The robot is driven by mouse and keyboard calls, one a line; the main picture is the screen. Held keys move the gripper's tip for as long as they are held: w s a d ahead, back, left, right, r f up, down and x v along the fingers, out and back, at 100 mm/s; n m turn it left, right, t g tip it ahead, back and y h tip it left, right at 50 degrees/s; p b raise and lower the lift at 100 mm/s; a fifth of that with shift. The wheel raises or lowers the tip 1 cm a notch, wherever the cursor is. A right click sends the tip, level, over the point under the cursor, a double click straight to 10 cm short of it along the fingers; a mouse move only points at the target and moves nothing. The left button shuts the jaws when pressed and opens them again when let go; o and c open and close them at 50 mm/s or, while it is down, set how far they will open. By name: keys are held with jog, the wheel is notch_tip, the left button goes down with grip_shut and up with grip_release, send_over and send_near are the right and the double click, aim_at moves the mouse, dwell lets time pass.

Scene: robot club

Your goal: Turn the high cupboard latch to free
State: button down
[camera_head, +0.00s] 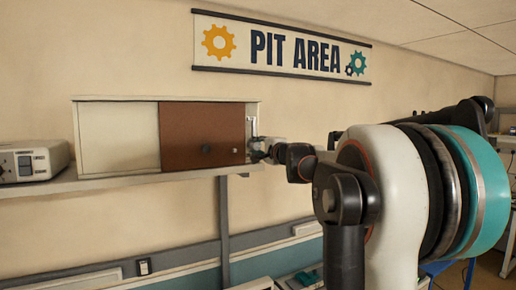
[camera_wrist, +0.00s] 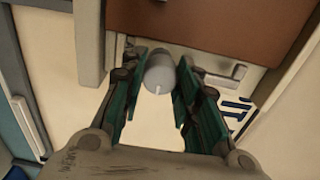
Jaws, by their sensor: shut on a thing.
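The high cupboard (camera_head: 116,137) is a cream box on a wall shelf, with a brown door (camera_head: 202,135) over its right part. A pale latch fitting (camera_head: 251,126) shows at the cupboard's right end in the head view. In the wrist view, the latch knob (camera_wrist: 160,73) is a grey cylinder with a short white line on its face. The brown door (camera_wrist: 215,25) lies above it. My gripper (camera_wrist: 160,66) has its green-padded fingers on either side of the knob and is shut on it. In the head view, my gripper (camera_head: 264,151) hides most of the knob.
The shelf (camera_head: 110,181) runs under the cupboard, with a grey post (camera_head: 224,215) below. A pale device (camera_head: 30,161) stands left of the cupboard. A PIT AREA banner (camera_head: 282,48) hangs above. The wall between banner and cupboard is bare.

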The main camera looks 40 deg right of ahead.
jog(key=c, duration=1.2)
grip_release()
jog(key=shift+v, duration=3.8)
jog(key=shift+d, duration=0.1)
